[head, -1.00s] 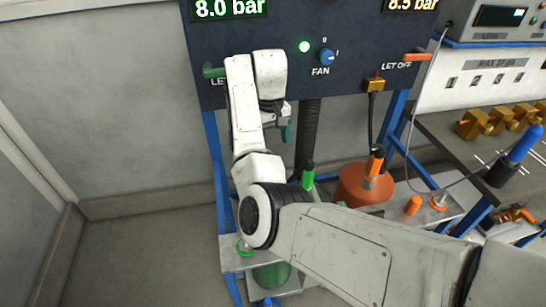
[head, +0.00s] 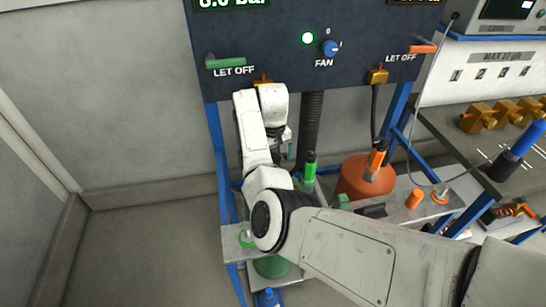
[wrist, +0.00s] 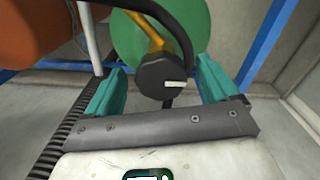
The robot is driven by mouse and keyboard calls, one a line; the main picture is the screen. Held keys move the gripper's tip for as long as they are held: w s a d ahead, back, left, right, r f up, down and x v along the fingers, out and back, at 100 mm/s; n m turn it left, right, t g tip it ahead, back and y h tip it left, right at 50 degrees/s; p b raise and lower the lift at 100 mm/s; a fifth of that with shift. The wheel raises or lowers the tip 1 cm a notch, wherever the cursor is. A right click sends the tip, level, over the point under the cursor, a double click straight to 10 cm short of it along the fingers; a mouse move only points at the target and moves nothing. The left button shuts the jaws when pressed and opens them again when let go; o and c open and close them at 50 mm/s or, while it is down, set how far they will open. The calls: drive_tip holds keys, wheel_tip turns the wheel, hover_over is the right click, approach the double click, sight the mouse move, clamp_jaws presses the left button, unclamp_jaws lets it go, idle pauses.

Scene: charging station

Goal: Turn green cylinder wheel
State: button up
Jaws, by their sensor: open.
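The green cylinder (wrist: 185,30) fills the top of the wrist view; in the head view its lower part (head: 272,267) shows below the shelf, behind my arm. A brass fitting (wrist: 150,35) runs from it to a round dark wheel (wrist: 165,77) with a white mark. My gripper (wrist: 160,82) is open, with one teal finger on each side of the wheel in the picture. I see no clear contact, and cannot tell if the fingertips reach as far as the wheel. In the head view my wrist hides the wheel and most of the gripper.
An orange cylinder (head: 362,182) stands to the right. A green-and-black connector (head: 309,168) stands near my wrist. A ribbed dark hose (head: 311,120) hangs behind. Blue frame posts (head: 216,150) flank the spot. The panel (head: 290,65) with green and orange levers is above.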

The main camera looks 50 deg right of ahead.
drive_tip(key=c, duration=1.1)
drive_tip(key=shift+o, duration=0.2)
drive_tip(key=m+p, duration=0.1)
drive_tip(key=m, duration=0.2)
drive_tip(key=shift+a+r+m+p, duration=0.1)
drive_tip(key=shift+r+m+p, duration=0.05)
drive_tip(key=shift+m+p, duration=0.2)
drive_tip(key=m, duration=0.5)
drive_tip(key=shift+w+a+m+p, duration=0.1)
drive_tip(key=shift+w+m+p, duration=0.1)
drive_tip(key=shift+m+p, duration=0.2)
drive_tip(key=m, duration=0.4)
drive_tip(key=shift+w, duration=0.2)
drive_tip(key=shift+w+m, duration=0.1)
drive_tip(key=shift+m, duration=2.05)
